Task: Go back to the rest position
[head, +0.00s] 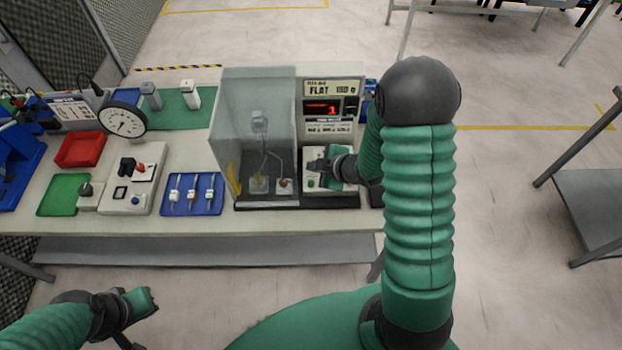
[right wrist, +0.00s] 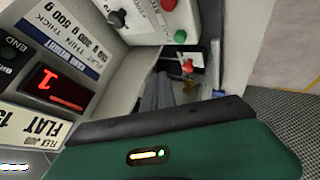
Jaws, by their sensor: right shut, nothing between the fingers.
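My right gripper (head: 322,172) is shut and empty. It hangs over the white control box with buttons (head: 312,154) at the front right of the bench machine. I cannot tell whether the fingers touch the box. My left gripper (head: 140,303) is low at the left, in front of the bench and apart from it; its jaw opening is unclear.
A clear-walled enclosure (head: 228,112) and a display unit with a red digit (head: 322,107) stand close to the right gripper. A dial gauge (head: 125,120), red tray (head: 80,150), green tray (head: 62,192) and blue tray (head: 178,208) lie leftward.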

